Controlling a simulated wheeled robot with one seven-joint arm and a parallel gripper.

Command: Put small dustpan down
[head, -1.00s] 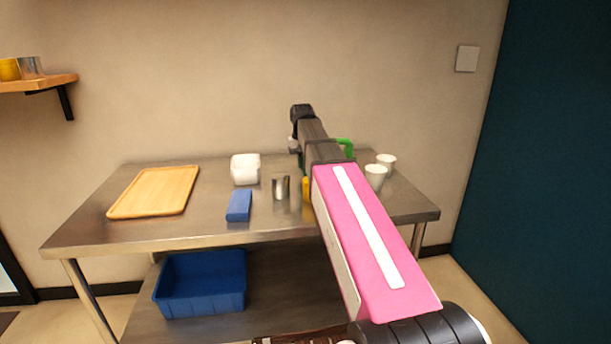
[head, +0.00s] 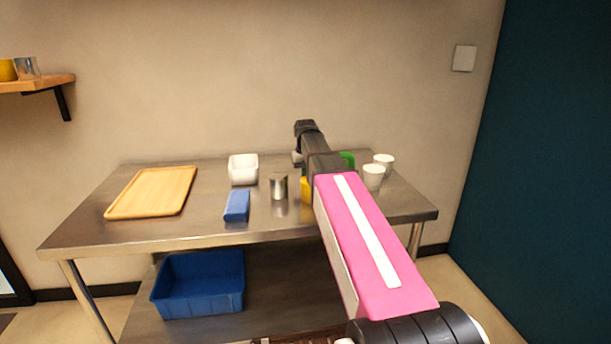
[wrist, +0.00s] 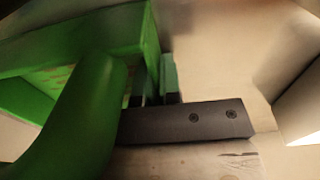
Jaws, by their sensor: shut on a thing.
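The small green dustpan shows in the wrist view (wrist: 95,100), large and close on the left side. In the head view only a bit of its green (head: 347,159) shows beside my arm, over the right part of the table. My gripper (wrist: 158,82) is shut on the dustpan in the wrist view. My own arm hides the gripper in the head view. The metal table (head: 150,232) lies below. I cannot tell whether the dustpan touches the tabletop.
Two white cups (head: 373,177) stand right of the dustpan. A metal cup (head: 278,187), a yellow item (head: 306,190), a blue block (head: 237,206), a white container (head: 243,169) and a wooden board (head: 152,192) are to the left. A blue bin (head: 200,285) sits on the lower shelf.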

